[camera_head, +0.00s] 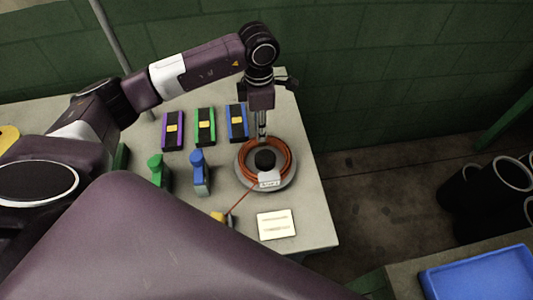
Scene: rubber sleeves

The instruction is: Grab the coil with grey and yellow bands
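An orange-brown coil (283,174) lies on a round grey dish (242,182) near the right side of the table. A black hub (265,159) stands in its middle and a white label (269,179) is at its front. I cannot make out grey and yellow bands on it. My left gripper (262,136) points down over the far edge of the coil. Its fingers look close together, but I cannot tell whether they are open or shut, or whether they touch the coil. My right gripper is not in view.
Purple (173,131), green (205,127) and blue (237,122) cases stand behind. Green (157,170) and blue (200,173) bottle-like items stand left of the coil. A white card (276,224) lies in front. A blue tray (485,275) and black cylinders (497,189) are at right.

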